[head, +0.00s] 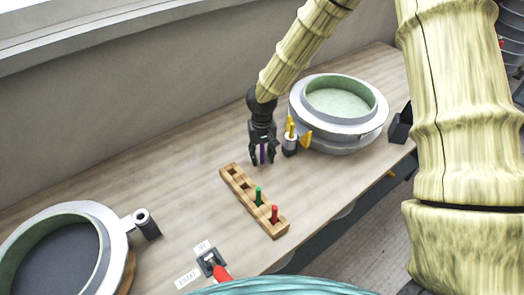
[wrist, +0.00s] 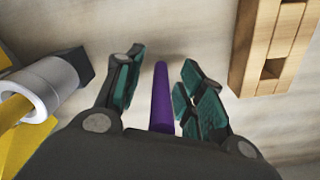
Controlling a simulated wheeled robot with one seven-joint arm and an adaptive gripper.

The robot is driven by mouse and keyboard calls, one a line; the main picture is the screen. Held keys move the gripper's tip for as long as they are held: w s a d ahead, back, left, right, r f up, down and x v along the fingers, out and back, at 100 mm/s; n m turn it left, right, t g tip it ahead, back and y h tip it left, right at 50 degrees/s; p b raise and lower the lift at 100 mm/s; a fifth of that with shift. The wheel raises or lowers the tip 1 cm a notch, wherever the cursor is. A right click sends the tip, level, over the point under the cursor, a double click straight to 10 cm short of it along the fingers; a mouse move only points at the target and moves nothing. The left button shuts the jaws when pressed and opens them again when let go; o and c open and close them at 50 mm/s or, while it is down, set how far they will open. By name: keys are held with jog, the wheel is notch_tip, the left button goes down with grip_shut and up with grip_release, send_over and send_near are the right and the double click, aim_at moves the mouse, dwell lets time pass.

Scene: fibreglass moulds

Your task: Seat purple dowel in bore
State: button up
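The purple dowel (head: 262,152) is between the fingers of my gripper (head: 262,160), over the table near the right mould. In the wrist view the purple dowel (wrist: 161,98) runs lengthwise between the fingers, with a visible gap on its left side and a narrower one on its right. My gripper (wrist: 160,72) looks open around it; whether the dowel touches the table is unclear. A grey tube with a dark bore (head: 144,218) juts from the left mould (head: 112,250). A similar grey tube (head: 290,144) beside the right mould (head: 340,128) has a yellow piece in it.
A wooden rack (head: 247,196) holds a green peg (head: 258,196) and a red peg (head: 275,214); other holes are empty. A black fixture with a red handle (head: 220,273) and small labels (head: 190,277) lie in front. The table (head: 190,190) between rack and left mould is clear.

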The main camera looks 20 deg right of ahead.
jog(key=shift+s+f, duration=0.15)
jog(key=shift+f, duration=0.15)
jog(key=shift+f, duration=0.15)
grip_shut()
